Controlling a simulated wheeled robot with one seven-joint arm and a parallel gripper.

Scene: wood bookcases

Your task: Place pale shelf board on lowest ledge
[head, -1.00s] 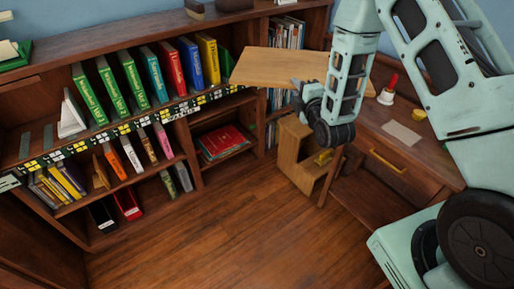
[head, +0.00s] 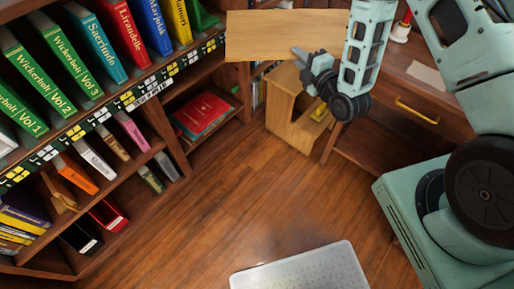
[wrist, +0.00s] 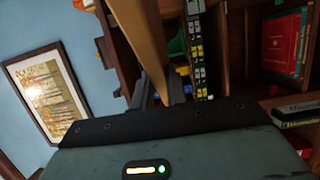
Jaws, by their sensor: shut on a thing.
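The pale shelf board (head: 275,37) is held out flat in the head view, in front of the bookcase (head: 188,140) and near its right part. My gripper (head: 302,56) is shut on the board's near right edge. In the wrist view the board (wrist: 140,30) rises from between the fingers of my gripper (wrist: 160,88). The board is clear of the shelves as far as I can see. Lower shelves of the bookcase hold red books (head: 202,114) and several smaller books. I cannot tell which ledge is the lowest one meant.
A small wooden stand (head: 290,115) is below the board. A desk (head: 440,110) with a yellow handle stands at right. A pale, speckled flat panel (head: 300,270) shows at the bottom. Wood floor between is clear. A framed picture (wrist: 52,90) hangs on the wall.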

